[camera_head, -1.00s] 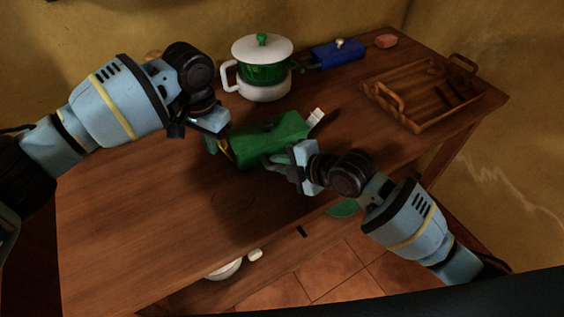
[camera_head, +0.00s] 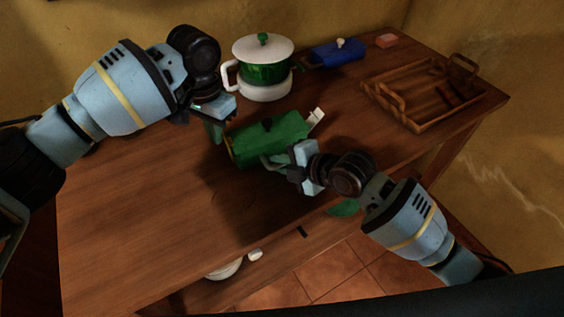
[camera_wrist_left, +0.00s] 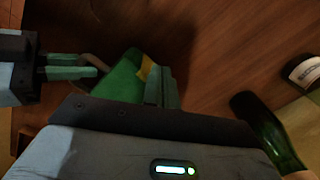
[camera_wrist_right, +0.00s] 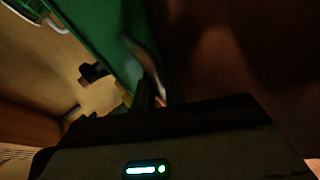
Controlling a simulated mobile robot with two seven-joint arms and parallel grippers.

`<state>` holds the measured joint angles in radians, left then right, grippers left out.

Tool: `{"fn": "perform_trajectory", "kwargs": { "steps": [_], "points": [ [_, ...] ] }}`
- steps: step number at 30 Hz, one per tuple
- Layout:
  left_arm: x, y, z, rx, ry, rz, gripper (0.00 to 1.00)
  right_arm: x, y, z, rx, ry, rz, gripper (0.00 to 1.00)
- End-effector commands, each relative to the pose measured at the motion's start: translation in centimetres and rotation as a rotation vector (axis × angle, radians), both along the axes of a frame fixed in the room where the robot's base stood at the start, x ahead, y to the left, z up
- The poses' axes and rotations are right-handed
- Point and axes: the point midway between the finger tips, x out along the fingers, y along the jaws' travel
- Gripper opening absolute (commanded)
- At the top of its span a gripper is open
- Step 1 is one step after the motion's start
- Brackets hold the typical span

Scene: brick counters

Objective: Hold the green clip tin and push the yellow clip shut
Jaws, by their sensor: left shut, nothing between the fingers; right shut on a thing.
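The green clip tin (camera_head: 275,136) lies at an angle in the middle of the wooden table. Its yellow clip (camera_head: 230,150) shows as a thin strip at the tin's left end, and as a yellow patch (camera_wrist_left: 146,70) in the left wrist view. My right gripper (camera_head: 272,163) is shut on the tin at its near side, seemingly by a handle. My left gripper (camera_head: 217,132) is shut and empty, beside the tin's left end. Its fingers (camera_wrist_left: 161,88) appear close to the yellow clip; I cannot tell if they touch. A white piece (camera_head: 316,118) sticks out at the tin's right end.
Behind the tin stands a green-and-white pot (camera_head: 265,74) with a lid. A blue box (camera_head: 335,54) and a pinkish block (camera_head: 387,41) are at the back. A wooden tray (camera_head: 393,117) is at right. The table's left and front are clear.

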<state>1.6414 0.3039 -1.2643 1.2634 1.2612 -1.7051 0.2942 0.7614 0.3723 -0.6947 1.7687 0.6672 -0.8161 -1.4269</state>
Motion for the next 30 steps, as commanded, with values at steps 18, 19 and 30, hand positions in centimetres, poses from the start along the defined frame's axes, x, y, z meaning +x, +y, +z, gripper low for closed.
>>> {"fn": "perform_trajectory", "kwargs": {
  "steps": [18,19,30],
  "points": [
    [-0.2,0.7,5.1,-0.002,-0.002,0.000,0.00,0.1,-0.1,0.0,-0.003,-0.002,-0.001,0.00],
    [-0.2,0.7,5.3,-0.001,-0.002,0.000,0.00,0.1,-0.1,0.0,-0.003,-0.002,-0.001,0.00],
    [-0.2,0.7,5.5,-0.001,-0.002,-0.003,0.00,0.1,-0.1,0.0,-0.003,-0.002,-0.002,0.00]
  ]
}}
